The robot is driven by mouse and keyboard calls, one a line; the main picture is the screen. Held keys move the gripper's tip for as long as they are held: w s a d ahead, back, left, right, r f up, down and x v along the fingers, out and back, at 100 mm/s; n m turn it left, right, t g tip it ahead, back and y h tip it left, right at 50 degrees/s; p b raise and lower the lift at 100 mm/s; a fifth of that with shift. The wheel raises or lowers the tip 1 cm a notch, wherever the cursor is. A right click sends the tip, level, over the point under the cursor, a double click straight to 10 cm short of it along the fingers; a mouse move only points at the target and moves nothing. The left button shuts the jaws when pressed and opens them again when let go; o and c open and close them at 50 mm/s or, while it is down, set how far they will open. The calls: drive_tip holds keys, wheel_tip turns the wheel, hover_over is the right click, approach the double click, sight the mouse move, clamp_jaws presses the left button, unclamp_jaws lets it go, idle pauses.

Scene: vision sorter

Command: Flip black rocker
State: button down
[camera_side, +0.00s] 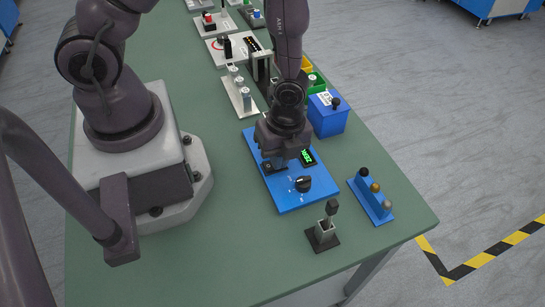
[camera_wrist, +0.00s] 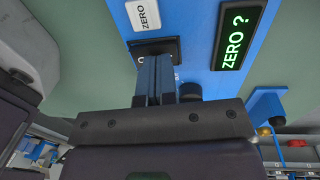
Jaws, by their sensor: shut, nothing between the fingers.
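The blue panel (camera_side: 290,200) lies on the green table under my gripper (camera_side: 272,160). The black rocker (camera_side: 268,167) is on the panel's left side, partly hidden by my gripper. In the wrist view the rocker (camera_wrist: 172,45) sits beside a white label reading ZERO (camera_wrist: 149,15). My gripper (camera_wrist: 155,62) is shut and empty, with its fingertips over the rocker. I cannot tell whether they touch it or which way it is tipped. A lit green display (camera_wrist: 238,35) reads "ZERO ?"; it also shows in the side view (camera_side: 308,158).
A black knob (camera_side: 303,184) stands on the panel's near part. A lever on a dark base (camera_side: 323,238), a blue stand with several balls (camera_side: 371,200) and a blue box (camera_side: 328,118) are close by. Other devices stand farther back. The table's near-left area is clear.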

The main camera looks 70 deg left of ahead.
drive_tip(key=shift+r, duration=0.1)
wheel_tip(320, 180, up, 14)
drive_tip(key=w, duration=0.1)
drive_tip(key=shift+w, duration=0.3)
drive_tip(key=shift+s, duration=0.1)
idle(0.4)
drive_tip(key=shift+s+a, duration=0.25)
drive_tip(key=shift+s, duration=0.45)
drive_tip(key=f, duration=0.4)
drive_tip(key=s+f, duration=0.1)
drive_tip(key=f, duration=0.9)
drive_tip(key=shift+s, duration=0.35)
